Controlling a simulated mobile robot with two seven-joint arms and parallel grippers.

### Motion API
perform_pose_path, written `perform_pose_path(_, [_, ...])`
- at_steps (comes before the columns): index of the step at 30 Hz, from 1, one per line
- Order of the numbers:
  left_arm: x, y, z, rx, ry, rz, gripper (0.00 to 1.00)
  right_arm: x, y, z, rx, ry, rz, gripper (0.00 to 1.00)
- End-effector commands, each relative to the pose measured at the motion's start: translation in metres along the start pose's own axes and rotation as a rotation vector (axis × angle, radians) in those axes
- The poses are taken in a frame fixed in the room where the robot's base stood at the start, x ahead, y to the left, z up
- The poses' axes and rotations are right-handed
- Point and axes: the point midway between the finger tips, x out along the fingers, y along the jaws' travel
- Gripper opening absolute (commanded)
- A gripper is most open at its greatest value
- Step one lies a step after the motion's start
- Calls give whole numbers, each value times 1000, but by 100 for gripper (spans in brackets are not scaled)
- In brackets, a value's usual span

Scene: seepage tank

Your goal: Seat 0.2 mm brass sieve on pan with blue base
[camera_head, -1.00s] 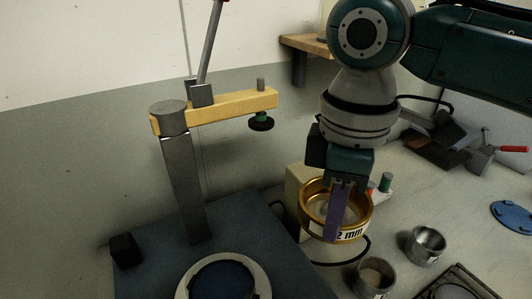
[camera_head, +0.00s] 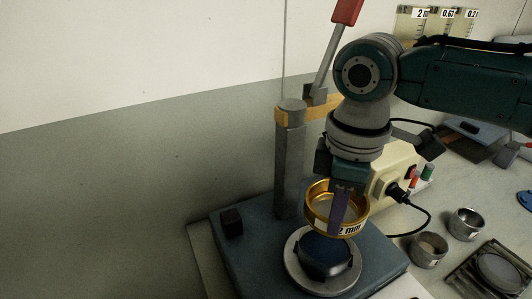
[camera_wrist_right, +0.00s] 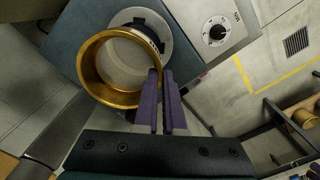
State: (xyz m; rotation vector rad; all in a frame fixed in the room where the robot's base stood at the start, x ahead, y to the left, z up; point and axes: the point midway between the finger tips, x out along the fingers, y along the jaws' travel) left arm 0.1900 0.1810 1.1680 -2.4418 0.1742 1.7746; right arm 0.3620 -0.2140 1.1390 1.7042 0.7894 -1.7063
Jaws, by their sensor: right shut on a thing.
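The brass sieve (camera_head: 322,222) has a gold rim and a white label ending in "2 mm". My right gripper (camera_head: 341,212) is shut on its rim and holds it in the air. The wrist view shows the purple fingers (camera_wrist_right: 161,100) pinching the wall of the sieve (camera_wrist_right: 92,82). In the head view the sieve hangs just above and behind the pan with the dark blue base (camera_head: 326,256), which sits inside a pale ring (camera_head: 296,268) on the blue machine plate. The sieve partly covers the pan's far edge. My left gripper is out of view.
A grey post (camera_head: 289,165) with a yellow arm and red-handled lever rises behind the plate (camera_head: 383,258). A beige box (camera_head: 398,172) with a cable stands right of it. Two small metal cups (camera_head: 429,250) and a square tray (camera_head: 490,268) lie further right.

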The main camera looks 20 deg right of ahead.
Motion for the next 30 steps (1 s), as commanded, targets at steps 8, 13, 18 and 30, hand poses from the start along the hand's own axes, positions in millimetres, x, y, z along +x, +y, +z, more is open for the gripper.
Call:
perform_pose_path(8, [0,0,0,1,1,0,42,8,0,0,-1,0,0,0])
perform_pose_path(13, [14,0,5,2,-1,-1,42,27,0,0,-1,-1,-1,0])
perform_pose_path(18, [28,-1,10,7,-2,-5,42,47,0,0,-1,0,0,0])
perform_pose_path(30, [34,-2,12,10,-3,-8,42,58,0,-1,-1,0,0,0])
